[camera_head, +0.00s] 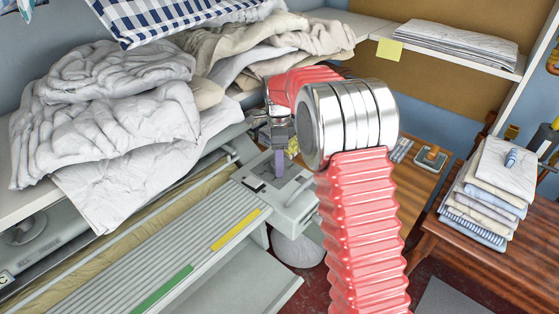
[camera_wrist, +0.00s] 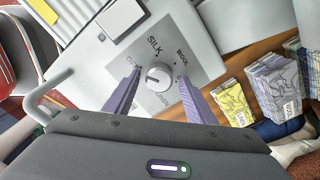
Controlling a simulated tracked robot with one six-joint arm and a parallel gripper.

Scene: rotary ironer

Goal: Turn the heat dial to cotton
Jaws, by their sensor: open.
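The heat dial (camera_wrist: 159,77) is a round pale knob on a grey label plate (camera_wrist: 160,28) in the wrist view. SILK reads above it and WOOL to its upper right. Other labels at the left, right and below are faint or partly covered, and I cannot make out cotton. A dark mark shows on the knob's left half. My gripper (camera_wrist: 159,74) is open, with one purple finger on each side of the dial and gaps visible; I cannot tell its height above the plate. In the head view my gripper (camera_head: 280,165) points down over the control panel (camera_head: 299,204); the dial is hidden there.
A metal handle (camera_wrist: 48,92) stands left of the panel. Labelled packets (camera_wrist: 272,85) lie to the right. Crumpled white laundry (camera_head: 110,110) is heaped left of my arm. A folded stack (camera_head: 490,185) sits on a wooden table at right.

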